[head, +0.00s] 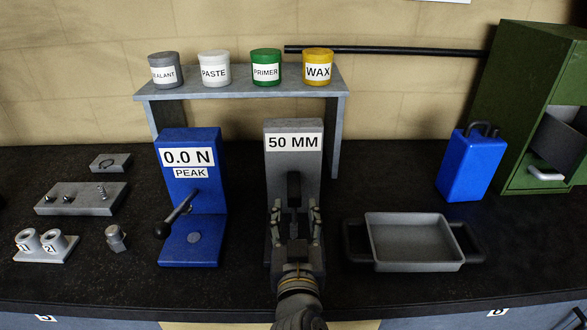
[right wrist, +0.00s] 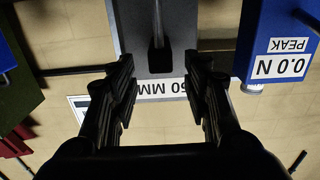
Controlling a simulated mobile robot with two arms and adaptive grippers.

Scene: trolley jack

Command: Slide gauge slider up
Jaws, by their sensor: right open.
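The gauge (head: 293,160) is a grey upright block labelled "50 MM" in the middle of the bench. Its dark slider (head: 293,186) sits on the front face below the label. My right gripper (head: 294,208) is in front of the gauge with its fingers apart, one on each side of the slider's line, and it hides the lower part of the gauge. In the right wrist view, which is upside down, the open right gripper (right wrist: 160,68) points at the gauge (right wrist: 180,50), with the slider (right wrist: 157,40) between the finger lines and no visible contact. My left gripper is not in view.
A blue force gauge (head: 190,150) reading "0.0 N" with a lever stands close on the left. A grey tray (head: 415,265) lies to the right. A shelf (head: 240,88) with several labelled pots stands behind. A blue can (head: 472,165) and green cabinet (head: 535,85) are farther right.

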